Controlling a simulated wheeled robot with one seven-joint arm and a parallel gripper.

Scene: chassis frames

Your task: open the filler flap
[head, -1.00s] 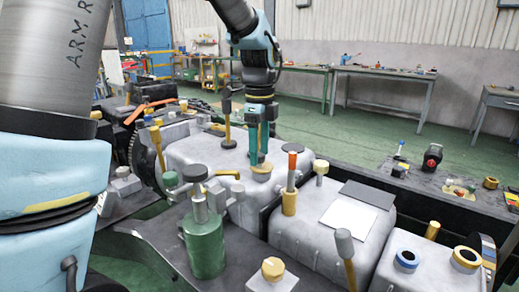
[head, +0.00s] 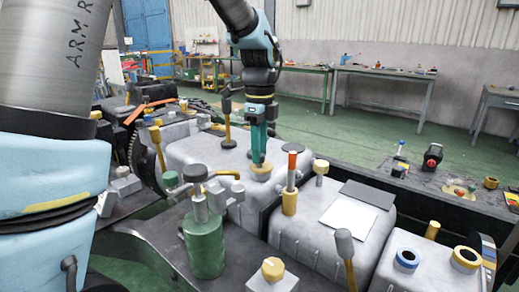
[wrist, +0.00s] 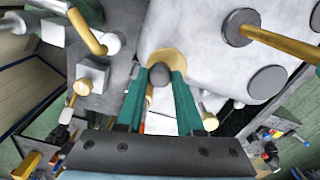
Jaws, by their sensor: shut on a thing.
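My gripper (head: 260,163) points straight down over the far grey tank in the head view. Its two green fingers stand at a tan round disc (head: 262,173) on the tank's top. In the wrist view my gripper (wrist: 160,78) is shut on a small dark grey round knob (wrist: 160,71), with the tan disc (wrist: 174,55) behind it. The fingers hide the knob in the head view. The disc looks flat on the tank. I cannot tell for certain whether this knobbed disc is the filler flap.
A post with an orange top (head: 291,178) stands close right of my gripper. A black-topped post (head: 226,120) stands behind left, and a green cylinder (head: 204,245) in front left. The nearer tank carries a dark plate (head: 368,193) and a white plate (head: 348,217).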

